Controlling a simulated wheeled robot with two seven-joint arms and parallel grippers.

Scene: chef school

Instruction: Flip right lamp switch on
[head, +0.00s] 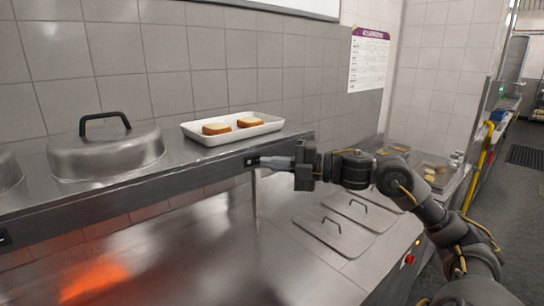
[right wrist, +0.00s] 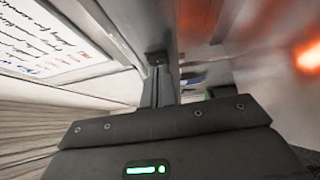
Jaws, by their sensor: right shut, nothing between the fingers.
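My right gripper (head: 252,162) reaches in from the right in the head view, its shut fingers pointing left at the front edge of the steel shelf (head: 200,160). The fingers are empty. In the right wrist view the closed fingers (right wrist: 158,80) point at a small dark block (right wrist: 157,58) on a steel edge; it may be the right lamp switch, but its position on or off cannot be made out. In the head view the fingertips cover that spot, and I cannot tell whether they touch. A small black switch (head: 4,237) sits on the shelf's front edge at far left. My left gripper is not in view.
On the shelf stand a white tray (head: 190,131) with two bread pieces and a domed steel lid (head: 105,155). An orange glow (head: 95,280) lies on the lower counter at left. Two flat lids with handles (head: 335,230) lie on the counter below my right arm.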

